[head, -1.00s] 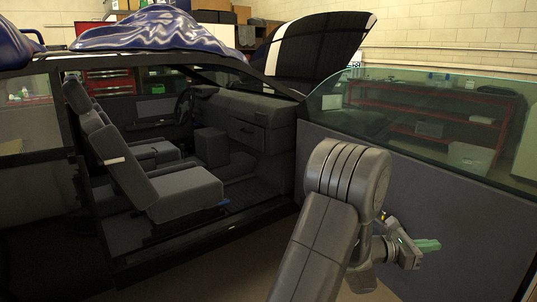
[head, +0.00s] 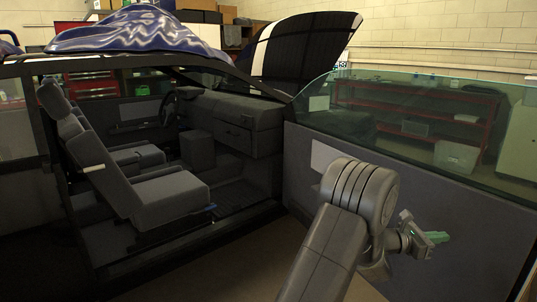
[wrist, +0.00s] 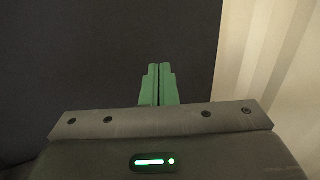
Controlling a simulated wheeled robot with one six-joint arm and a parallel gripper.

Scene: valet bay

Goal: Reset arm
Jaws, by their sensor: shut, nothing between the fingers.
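My gripper (head: 437,237) is at the lower right in the head view, at the end of my bent grey arm, in front of the inner side of the open car door (head: 460,228). In the wrist view its green fingers (wrist: 158,84) are together with nothing between them. A dark flat surface fills most of the wrist view behind the fingers, and a pale ribbed surface (wrist: 268,70) shows at the right.
The car's open doorway shows a grey front seat (head: 165,200), dashboard (head: 235,120) and steering wheel (head: 168,107). The hood (head: 300,50) is raised. Behind the door glass stands a red shelf (head: 420,112). A strip of bare floor lies between sill and door.

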